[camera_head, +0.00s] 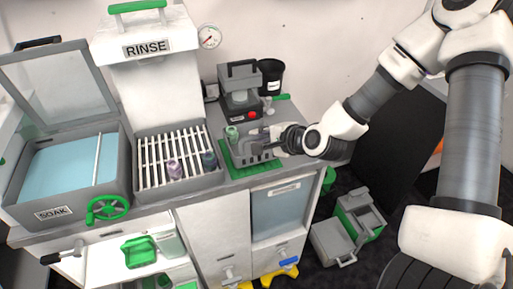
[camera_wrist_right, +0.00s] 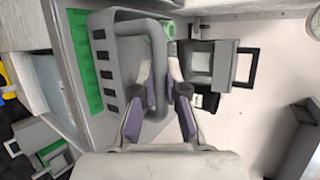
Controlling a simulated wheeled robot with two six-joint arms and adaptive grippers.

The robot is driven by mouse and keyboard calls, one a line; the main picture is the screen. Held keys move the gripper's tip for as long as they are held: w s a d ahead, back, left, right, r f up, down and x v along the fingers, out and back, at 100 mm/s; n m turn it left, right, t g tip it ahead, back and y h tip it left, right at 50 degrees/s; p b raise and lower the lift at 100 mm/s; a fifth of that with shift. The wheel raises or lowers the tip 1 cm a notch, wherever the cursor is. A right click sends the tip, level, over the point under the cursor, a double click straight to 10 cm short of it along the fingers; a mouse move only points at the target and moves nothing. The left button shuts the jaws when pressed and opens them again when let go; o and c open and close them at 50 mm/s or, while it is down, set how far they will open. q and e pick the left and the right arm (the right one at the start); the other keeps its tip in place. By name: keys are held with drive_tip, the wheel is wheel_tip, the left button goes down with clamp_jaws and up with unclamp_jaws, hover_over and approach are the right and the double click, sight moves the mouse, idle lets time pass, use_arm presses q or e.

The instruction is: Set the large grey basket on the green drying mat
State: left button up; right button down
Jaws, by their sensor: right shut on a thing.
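The large grey basket (camera_head: 243,147) is a slotted grey box with a tall loop handle. In the right wrist view the basket (camera_wrist_right: 107,60) fills the left-centre, with its handle between the purple-padded fingers. My right gripper (camera_head: 272,139) is shut on that handle, reaching in from the right. The green drying mat (camera_head: 236,170) lies on the counter beneath the basket, its front and left parts showing; the mat (camera_wrist_right: 84,55) also shows left of the basket in the wrist view. I cannot tell whether the basket's bottom touches the mat. My left gripper is not in view.
A grey machine with a red button (camera_head: 240,98) and a black cup (camera_head: 270,76) stand behind the mat. The slatted rinse basin (camera_head: 180,185) is to the left, with the soak tank (camera_head: 65,172) beyond it. Grey-green boxes (camera_head: 345,228) lie on the floor.

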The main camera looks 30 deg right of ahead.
drive_tip(key=shift+w+d+f, duration=0.1)
drive_tip(key=shift+w, duration=0.6)
drive_tip(key=shift+w+d+f+b, duration=0.1)
drive_tip(key=shift+w+f+b, duration=0.1)
drive_tip(key=shift+f+b, duration=1.4)
drive_tip(key=shift+f, duration=0.1)
drive_tip(key=shift+f, duration=0.2)
drive_tip(key=c, duration=1.2)
unclamp_jaws()
